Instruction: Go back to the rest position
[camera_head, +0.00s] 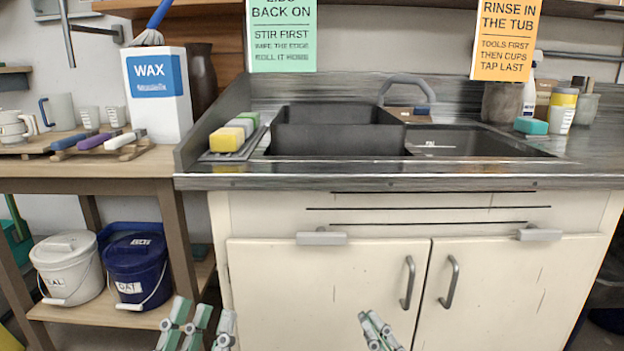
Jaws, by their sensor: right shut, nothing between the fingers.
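My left gripper (203,315) is at the bottom edge, left of centre, in front of the lower shelf and the left edge of the cabinet. Its pale green and grey fingers stand apart, with nothing seen between them. My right gripper (372,318) is at the bottom edge, right of centre, in front of the left cabinet door. Its fingers are together and hold nothing. Both grippers are low, below the counter, and the picture edge cuts off the rest of them.
The sink cabinet (270,285) with metal handles stands ahead. A dark tub (338,137) sits at the sink above. At left, a white bucket (66,275) and a blue bucket (138,277) stand on the low shelf of a wooden table (90,184).

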